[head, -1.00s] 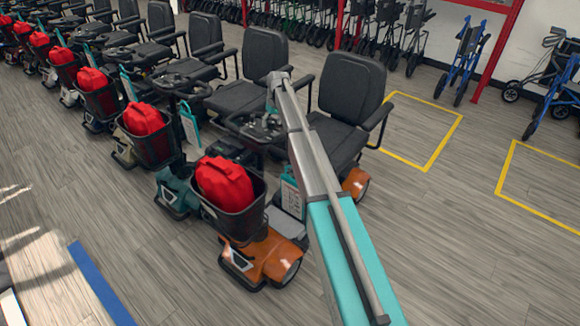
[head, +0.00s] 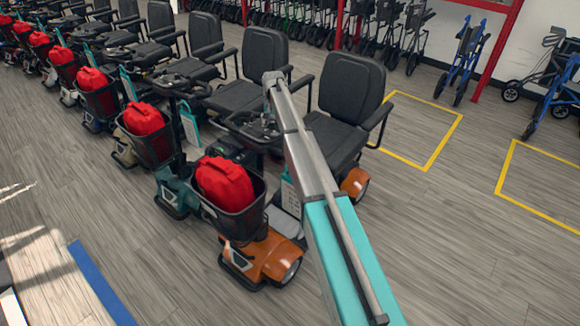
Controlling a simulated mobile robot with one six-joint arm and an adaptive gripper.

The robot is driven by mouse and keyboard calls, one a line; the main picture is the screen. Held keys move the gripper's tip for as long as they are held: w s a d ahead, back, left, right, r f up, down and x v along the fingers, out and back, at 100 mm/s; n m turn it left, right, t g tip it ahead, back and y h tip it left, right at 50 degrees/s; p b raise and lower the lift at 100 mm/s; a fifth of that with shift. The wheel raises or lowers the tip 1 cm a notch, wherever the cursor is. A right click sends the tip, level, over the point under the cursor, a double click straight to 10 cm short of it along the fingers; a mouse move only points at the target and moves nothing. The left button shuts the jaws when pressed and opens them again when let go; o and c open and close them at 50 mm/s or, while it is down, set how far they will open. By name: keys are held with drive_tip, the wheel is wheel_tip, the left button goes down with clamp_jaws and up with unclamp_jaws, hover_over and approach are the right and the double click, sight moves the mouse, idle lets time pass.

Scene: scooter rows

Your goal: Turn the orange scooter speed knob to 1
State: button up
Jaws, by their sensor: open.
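The orange scooter (head: 268,257) is at the near end of the row. It has a black front basket (head: 235,218) with a red bag (head: 224,184) in it and a black seat (head: 348,92) behind. Its dark handlebar console (head: 252,126) is beside my arm. The speed knob and its markings are too small to make out. My arm reaches from the lower right up over the scooter, and its far joint bends down near the console. I cannot make out my gripper, which is hidden or lost against the dark parts.
A teal scooter (head: 178,187) stands close on the left, with several more scooters beyond it in the row. Walkers and a red post (head: 339,24) stand at the back. The floor at right, with yellow-marked boxes (head: 430,165), is mostly clear.

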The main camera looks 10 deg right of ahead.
drive_tip(key=m, duration=0.4)
drive_tip(key=shift+h, duration=0.3)
drive_tip(key=m+g, duration=0.1)
drive_tip(key=m, duration=0.3)
drive_tip(key=shift+a+m, duration=0.1)
drive_tip(key=shift+m, duration=0.2)
wheel_tip(320, 180, up, 14)
drive_tip(key=p, duration=1.4)
drive_tip(key=s+f+n+b, duration=0.3)
drive_tip(key=s, duration=0.7)
drive_tip(key=s+f+n+b, duration=0.3)
drive_tip(key=s, duration=0.8)
drive_tip(key=s+f+n+b, duration=0.3)
drive_tip(key=s, duration=0.8)
drive_tip(key=shift+s, duration=0.2)
drive_tip(key=s+n, duration=0.4)
drive_tip(key=s, duration=0.9)
